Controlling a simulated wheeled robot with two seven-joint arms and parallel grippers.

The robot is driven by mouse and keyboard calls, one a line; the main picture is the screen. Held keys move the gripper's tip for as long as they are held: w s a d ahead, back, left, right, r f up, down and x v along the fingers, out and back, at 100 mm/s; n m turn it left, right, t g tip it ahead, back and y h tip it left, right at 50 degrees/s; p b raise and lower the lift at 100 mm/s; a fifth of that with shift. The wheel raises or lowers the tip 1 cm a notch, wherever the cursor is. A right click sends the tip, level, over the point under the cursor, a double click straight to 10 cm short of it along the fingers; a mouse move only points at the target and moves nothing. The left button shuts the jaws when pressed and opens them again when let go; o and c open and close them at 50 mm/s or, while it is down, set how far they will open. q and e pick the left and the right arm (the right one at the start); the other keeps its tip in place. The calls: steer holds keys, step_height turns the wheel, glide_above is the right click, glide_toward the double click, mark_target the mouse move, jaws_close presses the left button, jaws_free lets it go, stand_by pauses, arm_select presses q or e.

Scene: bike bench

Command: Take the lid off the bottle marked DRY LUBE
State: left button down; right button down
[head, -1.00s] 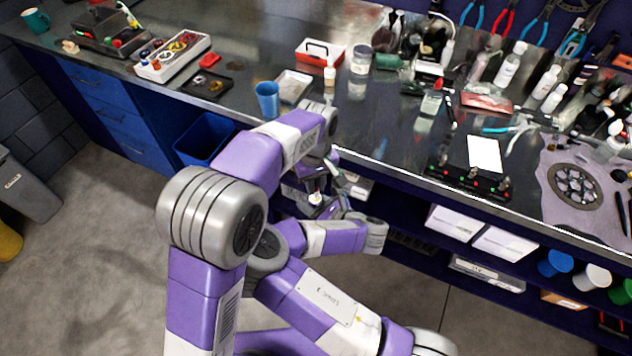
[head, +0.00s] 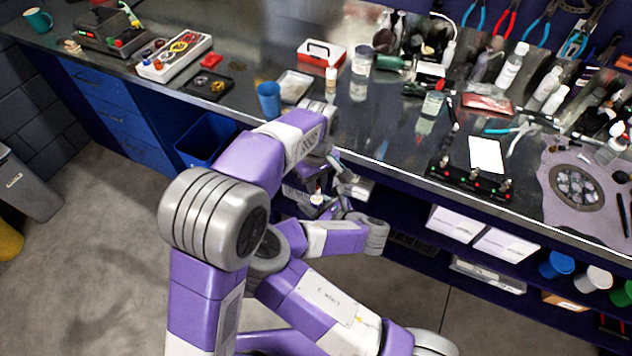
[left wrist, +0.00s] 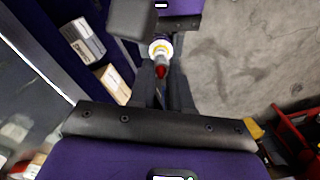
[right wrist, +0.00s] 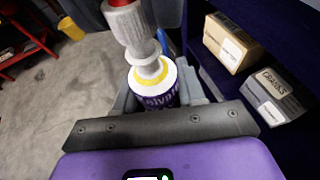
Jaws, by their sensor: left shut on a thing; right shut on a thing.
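The bottle (right wrist: 158,92) has a white body, a purple label with partly hidden upside-down lettering, a yellow ring and a white nozzle top (right wrist: 130,30). I cannot read DRY LUBE on it. My right gripper (right wrist: 155,100) is shut on the bottle's body. A red lid (right wrist: 120,2) shows at the nozzle's tip, cut by the frame's top edge. In the left wrist view, my left gripper (left wrist: 160,82) is shut on the red lid (left wrist: 160,71), in line with the white and yellow bottle top. I cannot tell whether lid and nozzle still touch. In the head view, the bottle (head: 317,198) is small and partly hidden by my arms.
Both grippers are in front of the workbench (head: 390,145), below its top edge. Shelves under it hold white boxes (head: 450,222) and coloured cups (head: 556,264). A blue bin (head: 205,138) stands left of my arms. Cardboard boxes (right wrist: 232,42) are close to the right gripper.

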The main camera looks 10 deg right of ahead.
arm_select(q)
steer(key=shift+r, duration=0.95)
